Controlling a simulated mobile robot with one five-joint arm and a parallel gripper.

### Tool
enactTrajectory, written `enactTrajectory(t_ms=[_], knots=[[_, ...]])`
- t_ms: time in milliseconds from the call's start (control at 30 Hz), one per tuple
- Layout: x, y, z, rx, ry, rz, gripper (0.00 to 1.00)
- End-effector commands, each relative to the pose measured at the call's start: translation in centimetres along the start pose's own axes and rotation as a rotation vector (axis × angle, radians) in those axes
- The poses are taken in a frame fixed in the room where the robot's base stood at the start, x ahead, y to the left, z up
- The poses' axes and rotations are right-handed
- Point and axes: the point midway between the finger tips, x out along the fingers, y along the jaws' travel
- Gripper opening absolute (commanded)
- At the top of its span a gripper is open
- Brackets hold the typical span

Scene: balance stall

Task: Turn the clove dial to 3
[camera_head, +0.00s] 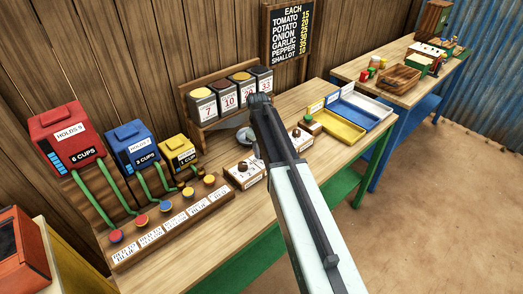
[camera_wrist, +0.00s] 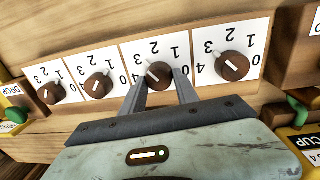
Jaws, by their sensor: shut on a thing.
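In the wrist view, several round brown dials stand in a row on white cards numbered 0 to 4, all upside down. My gripper (camera_wrist: 160,88) is shut on the third dial from the left (camera_wrist: 160,73), one finger on each side of it. That dial's pale mark points to the left side of its scale; I cannot tell the exact number. No name is readable beside it, so I cannot confirm it is clove. The rightmost dial (camera_wrist: 233,67) has its mark near 3.
Jars (camera_head: 203,108) with number cards stand in a wooden rack at the back. Red, blue and yellow dispensers (camera_head: 70,138) stand at the left. Yellow and blue trays (camera_head: 338,125) lie to the right of my arm. A price board (camera_head: 290,32) hangs behind.

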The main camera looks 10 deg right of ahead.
Motion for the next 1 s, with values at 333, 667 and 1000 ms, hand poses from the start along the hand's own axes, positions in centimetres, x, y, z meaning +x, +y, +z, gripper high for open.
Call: enactTrajectory(t_ms=[333, 667, 1000], knots=[[0.01, -0.05, 0.11, -0.136, 0.009, -0.001, 0.00], [0.01, -0.06, 0.11, -0.161, 0.011, -0.001, 0.00], [0.01, -0.05, 0.09, -0.160, 0.011, -0.001, 0.58]])
